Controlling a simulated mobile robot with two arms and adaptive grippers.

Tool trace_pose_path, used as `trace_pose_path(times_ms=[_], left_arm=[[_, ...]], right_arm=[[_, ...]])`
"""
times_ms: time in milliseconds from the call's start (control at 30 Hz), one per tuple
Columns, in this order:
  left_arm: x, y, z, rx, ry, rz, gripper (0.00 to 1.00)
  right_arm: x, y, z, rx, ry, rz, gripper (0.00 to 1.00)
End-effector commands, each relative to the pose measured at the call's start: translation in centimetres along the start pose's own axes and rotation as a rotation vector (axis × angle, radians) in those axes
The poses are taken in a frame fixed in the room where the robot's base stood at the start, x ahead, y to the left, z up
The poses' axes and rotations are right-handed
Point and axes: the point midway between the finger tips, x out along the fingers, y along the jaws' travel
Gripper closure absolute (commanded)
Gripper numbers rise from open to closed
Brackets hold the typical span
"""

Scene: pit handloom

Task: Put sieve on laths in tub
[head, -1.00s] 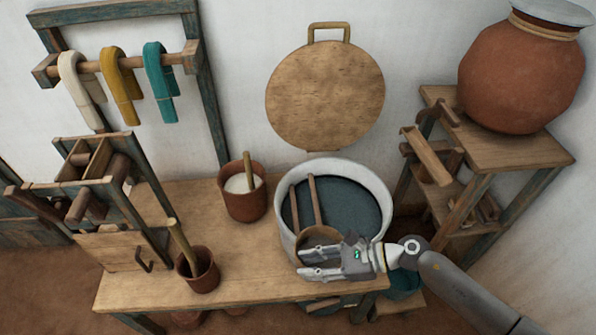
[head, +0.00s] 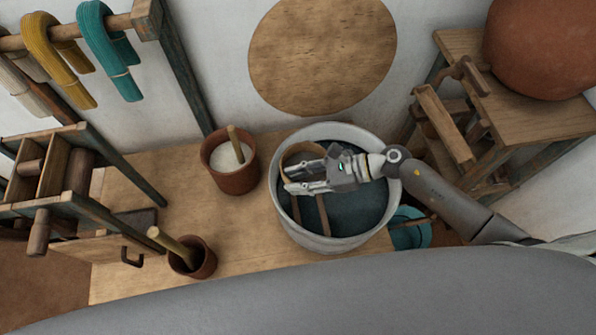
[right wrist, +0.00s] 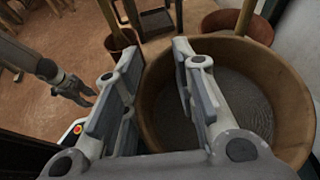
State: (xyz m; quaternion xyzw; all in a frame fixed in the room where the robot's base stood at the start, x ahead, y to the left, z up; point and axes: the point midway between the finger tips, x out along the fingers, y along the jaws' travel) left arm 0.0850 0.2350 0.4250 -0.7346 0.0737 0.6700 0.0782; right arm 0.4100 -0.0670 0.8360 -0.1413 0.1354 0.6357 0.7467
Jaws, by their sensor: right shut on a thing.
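The white round tub (head: 345,132) holds dark blue liquid, and two wooden laths (head: 322,212) run across it. My right gripper (head: 287,180) is over the tub, shut on the rim of the wooden sieve (head: 292,158). The sieve is over the far left part of the tub, partly hidden behind the gripper. In the right wrist view the sieve's mesh (right wrist: 238,88) and round rim fill the right side, with the rim between the fingers. Whether it touches the laths I cannot tell. My left gripper (right wrist: 80,92) shows small in the right wrist view; its jaws are unclear.
A clay pot with white contents (head: 235,182) stands left of the tub. A smaller pot with a stick (head: 203,262) is near the bench front. A teal bucket (head: 410,236) is right of the tub. A wooden stand (head: 520,115) carries a large clay jar (head: 540,50).

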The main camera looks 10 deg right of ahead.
Motion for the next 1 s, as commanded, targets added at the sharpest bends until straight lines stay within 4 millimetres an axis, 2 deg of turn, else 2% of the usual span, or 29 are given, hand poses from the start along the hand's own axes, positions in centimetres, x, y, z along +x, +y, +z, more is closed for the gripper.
trace_pose_path(times_ms=[667,1000], left_arm=[[3.2,0.1,0.2,0.0,0.001,0.0,0.6],[5.6,0.1,0.4,0.0,0.002,0.0,0.6]], right_arm=[[1.8,0.1,-4.3,0.0,-0.001,-0.002,0.99],[2.7,0.2,-6.5,-0.001,-0.001,-0.001,0.99]])
